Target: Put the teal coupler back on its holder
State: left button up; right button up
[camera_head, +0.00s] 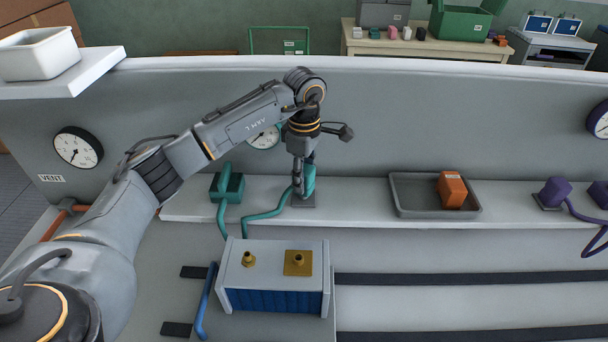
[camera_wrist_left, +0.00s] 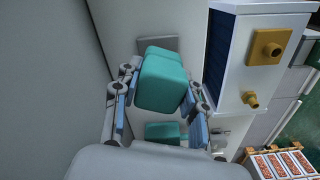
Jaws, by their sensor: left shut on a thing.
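My left gripper (camera_head: 302,190) points down over the ledge and is shut on a teal coupler (camera_head: 310,180). In the left wrist view the coupler (camera_wrist_left: 163,80) sits between the two fingers of the gripper (camera_wrist_left: 160,95). A teal hose (camera_head: 265,213) runs from it toward the white box. A small grey holder plate (camera_head: 304,202) lies on the ledge directly under the coupler, and it also shows in the left wrist view (camera_wrist_left: 158,43). I cannot tell whether the coupler touches the plate. A second teal coupler (camera_head: 228,186) stands on the ledge to the left.
A white box with a blue front (camera_head: 270,269) and two brass fittings stands in front of the ledge. A grey tray (camera_head: 407,208) holds an orange block (camera_head: 452,189). Purple couplers (camera_head: 555,191) sit far right. A back wall with gauges (camera_head: 78,147) rises behind.

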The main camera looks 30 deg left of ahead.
pick_arm(q)
jog(key=shift+f+b, duration=0.4)
jog(key=shift+f, duration=0.2)
jog(key=shift+f+b, duration=0.55)
dwell(0.7)
jog(key=o, duration=1.4)
jog(key=shift+c, duration=0.2)
jog(key=shift+r, duration=0.1)
